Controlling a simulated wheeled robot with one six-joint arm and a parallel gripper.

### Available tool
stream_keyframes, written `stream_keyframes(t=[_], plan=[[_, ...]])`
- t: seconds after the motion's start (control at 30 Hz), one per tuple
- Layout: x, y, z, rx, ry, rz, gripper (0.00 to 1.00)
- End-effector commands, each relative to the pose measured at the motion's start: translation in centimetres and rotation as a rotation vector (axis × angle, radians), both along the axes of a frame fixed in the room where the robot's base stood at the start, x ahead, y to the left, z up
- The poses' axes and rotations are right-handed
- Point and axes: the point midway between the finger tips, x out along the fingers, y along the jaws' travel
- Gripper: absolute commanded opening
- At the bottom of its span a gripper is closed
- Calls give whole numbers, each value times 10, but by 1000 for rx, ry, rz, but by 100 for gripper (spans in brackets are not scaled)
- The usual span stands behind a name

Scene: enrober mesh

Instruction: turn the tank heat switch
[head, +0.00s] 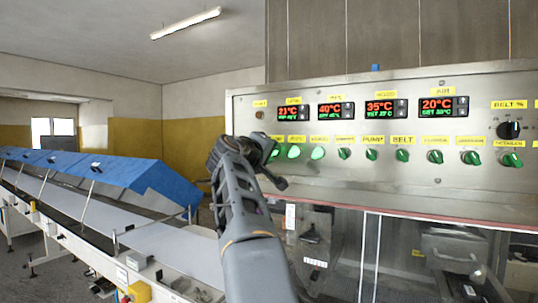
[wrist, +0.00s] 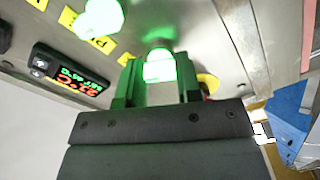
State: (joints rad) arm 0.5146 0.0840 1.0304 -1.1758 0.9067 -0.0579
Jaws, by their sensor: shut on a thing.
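A steel control panel (head: 470,185) carries a row of green switches under yellow labels. My gripper (head: 268,150) is at the left end of this row and mostly covers the leftmost switch in the head view. In the wrist view my gripper (wrist: 160,78) is shut on a lit green switch (wrist: 160,66), with one finger on each side of it. The label of the held switch is hidden or too small to read, so I cannot tell by name that it is the tank heat switch.
Neighbouring lit switches (head: 317,153) stand close to the right of my gripper. A black knob (head: 508,130) is at the panel's far right. A conveyor with blue covers (head: 150,178) runs along the left. Machinery (head: 455,250) sits below the panel.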

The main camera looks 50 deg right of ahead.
Motion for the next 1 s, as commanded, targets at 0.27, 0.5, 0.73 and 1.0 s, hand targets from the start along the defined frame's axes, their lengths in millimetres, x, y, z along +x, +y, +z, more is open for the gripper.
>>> stream_keyframes(t=[0.27,0.5,0.73,1.0], plan=[[0,0,1,0,-5,-1,8],[0,0,1,0,-4,0,47],[0,0,0,0,-3,1,57],[-2,12,-1,-1,-3,3,57]])
